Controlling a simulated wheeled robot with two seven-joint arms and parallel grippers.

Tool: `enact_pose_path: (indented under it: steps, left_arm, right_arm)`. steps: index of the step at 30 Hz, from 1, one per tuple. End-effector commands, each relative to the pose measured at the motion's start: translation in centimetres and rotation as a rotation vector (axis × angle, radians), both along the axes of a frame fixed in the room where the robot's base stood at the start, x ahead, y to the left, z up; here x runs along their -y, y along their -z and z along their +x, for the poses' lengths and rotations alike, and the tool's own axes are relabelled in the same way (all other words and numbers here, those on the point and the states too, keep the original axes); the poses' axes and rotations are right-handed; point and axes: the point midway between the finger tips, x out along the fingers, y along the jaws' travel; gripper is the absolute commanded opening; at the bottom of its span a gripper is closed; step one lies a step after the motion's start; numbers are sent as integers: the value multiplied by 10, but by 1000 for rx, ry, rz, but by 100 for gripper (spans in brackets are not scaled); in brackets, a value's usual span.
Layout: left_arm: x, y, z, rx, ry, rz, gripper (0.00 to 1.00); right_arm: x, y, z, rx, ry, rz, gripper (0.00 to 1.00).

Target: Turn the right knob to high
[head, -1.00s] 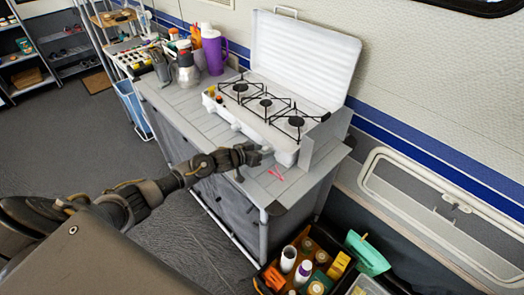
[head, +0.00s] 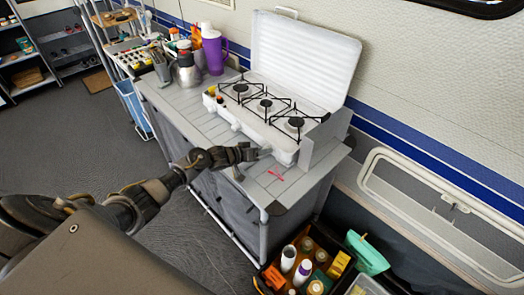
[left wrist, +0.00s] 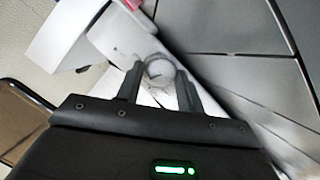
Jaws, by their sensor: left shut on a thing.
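The white camp stove (head: 262,112) stands on the grey slatted counter with its lid up. Three burners sit under black grates, and white knobs line its front. My left gripper (head: 264,153) reaches the right end of the stove's front, where the right knob is mostly hidden behind the fingers. In the left wrist view, the round pale right knob (left wrist: 158,68) lies between the two dark fingers (left wrist: 160,78), which are shut on it. The knob's mark cannot be read. My right gripper is in no view.
A purple jug (head: 214,52) and a steel flask (head: 187,70) stand left of the stove. A pink-red item (head: 276,175) lies on the counter (head: 300,180) near the stove's right end. A crate of bottles (head: 305,262) stands on the floor below right.

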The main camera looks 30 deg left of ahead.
Motion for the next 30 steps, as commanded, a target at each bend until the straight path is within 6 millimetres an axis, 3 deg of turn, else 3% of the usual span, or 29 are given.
enact_pose_path:
  steps: [7,8,11,22,30]
  left_arm:
    - [0,0,0,0,0,-2,15]
    - [0,0,0,0,0,-2,40]
    - [0,0,0,-1,0,-2,51]
    - [-5,-1,-7,0,0,0,51]
    - [-28,-17,-48,-1,1,3,51]
  right_arm:
    - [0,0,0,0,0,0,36]
    - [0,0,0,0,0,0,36]
    - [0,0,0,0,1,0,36]
    - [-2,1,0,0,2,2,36]
    - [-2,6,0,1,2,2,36]
